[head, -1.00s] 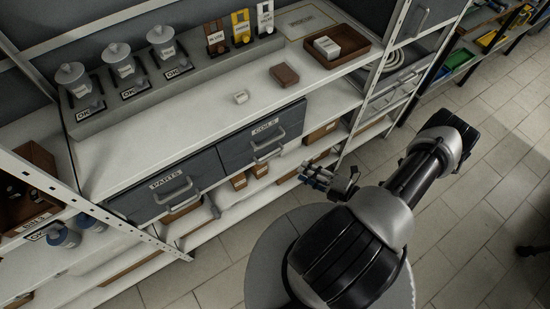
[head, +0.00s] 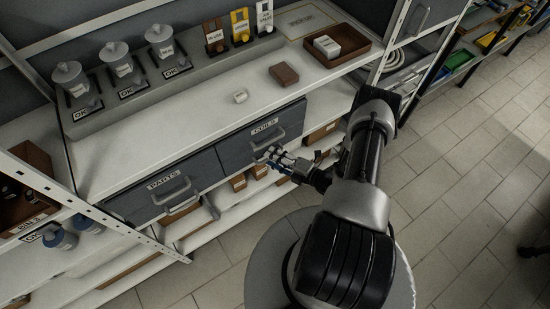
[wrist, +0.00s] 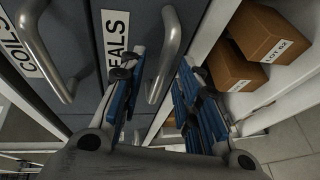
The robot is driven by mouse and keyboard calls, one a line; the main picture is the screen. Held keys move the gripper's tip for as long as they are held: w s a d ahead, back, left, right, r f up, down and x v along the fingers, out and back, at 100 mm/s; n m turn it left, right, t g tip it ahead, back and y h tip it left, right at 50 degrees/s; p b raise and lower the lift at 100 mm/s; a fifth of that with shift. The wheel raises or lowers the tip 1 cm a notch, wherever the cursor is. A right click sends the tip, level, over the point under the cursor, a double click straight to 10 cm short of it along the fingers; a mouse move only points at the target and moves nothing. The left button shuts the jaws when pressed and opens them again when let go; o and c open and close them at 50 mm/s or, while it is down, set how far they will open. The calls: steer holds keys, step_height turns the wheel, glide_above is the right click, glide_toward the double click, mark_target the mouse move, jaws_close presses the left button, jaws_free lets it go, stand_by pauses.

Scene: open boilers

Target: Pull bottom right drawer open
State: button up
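In the wrist view a grey-blue drawer front with a label ending in "EALS" (wrist: 116,50) has a vertical-looking metal bar handle (wrist: 170,50). To its left is the COILS drawer's handle (wrist: 40,50). My gripper (wrist: 158,75) is open, its blue-padded fingers on either side of the lower part of the "EALS" handle; contact cannot be told. In the head view my gripper (head: 270,157) is just in front of the COILS drawer (head: 240,146), near its handle's underside. The "EALS" drawer's label cannot be made out there. The drawers look closed.
The PARTS drawer (head: 150,200) is to the left. The worktop (head: 205,125) above carries a brown box (head: 284,74) and a tray (head: 365,47).

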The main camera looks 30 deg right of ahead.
steer(key=shift+c, duration=0.6)
jaws_close()
